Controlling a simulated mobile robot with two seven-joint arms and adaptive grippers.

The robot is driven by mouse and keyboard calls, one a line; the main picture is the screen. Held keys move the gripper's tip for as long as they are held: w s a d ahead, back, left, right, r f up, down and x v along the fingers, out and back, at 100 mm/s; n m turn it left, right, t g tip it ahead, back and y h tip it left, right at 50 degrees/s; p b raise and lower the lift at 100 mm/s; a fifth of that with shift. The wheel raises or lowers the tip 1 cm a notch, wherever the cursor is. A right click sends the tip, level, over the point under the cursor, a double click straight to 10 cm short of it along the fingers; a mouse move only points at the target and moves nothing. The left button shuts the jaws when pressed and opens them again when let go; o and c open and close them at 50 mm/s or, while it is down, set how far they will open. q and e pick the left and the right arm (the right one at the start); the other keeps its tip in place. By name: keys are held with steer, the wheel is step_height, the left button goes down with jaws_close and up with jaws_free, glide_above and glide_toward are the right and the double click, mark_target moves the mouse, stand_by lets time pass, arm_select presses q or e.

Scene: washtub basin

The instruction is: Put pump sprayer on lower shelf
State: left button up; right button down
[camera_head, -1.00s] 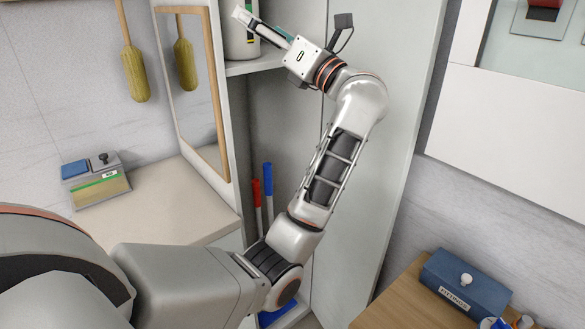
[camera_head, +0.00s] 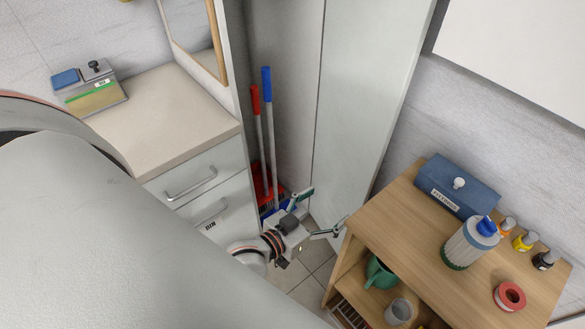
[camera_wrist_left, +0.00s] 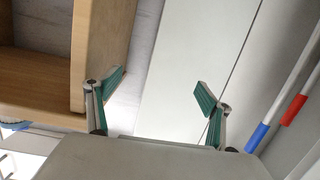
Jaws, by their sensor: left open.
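My left gripper (camera_head: 322,212) is open, its two green-padded fingers spread, between the tall cabinet and the wooden cart. In the left wrist view the gripper (camera_wrist_left: 161,88) is also open, with nothing between the fingers. A white ribbed bottle with a blue top (camera_head: 470,243) stands on the cart's top, right of the gripper and apart from it. It may be the pump sprayer; I cannot tell for sure. The cart's lower shelf (camera_head: 352,283) holds a green can with a handle (camera_head: 380,272) and a grey cup (camera_head: 398,311). My right gripper is not in view.
A blue box (camera_head: 458,187), several small bottles (camera_head: 523,241) and a red ring-shaped roll (camera_head: 509,296) are on the cart's top. Red- and blue-handled tools (camera_head: 268,130) stand in the open cabinet. A drawer unit (camera_head: 195,182) is at left. The cart edge is close to the gripper.

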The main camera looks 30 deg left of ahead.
arm_select(q)
steer(key=s+a+f+m+g+y, duration=0.1)
steer(key=s+f+g, duration=0.3)
steer(key=s+f, duration=0.7)
steer(key=shift+s+a+f+m+g, duration=0.15)
steer(key=shift+s+f+m+g, duration=0.2)
steer(key=shift+s+m, duration=0.5)
steer(key=shift+s, duration=0.15)
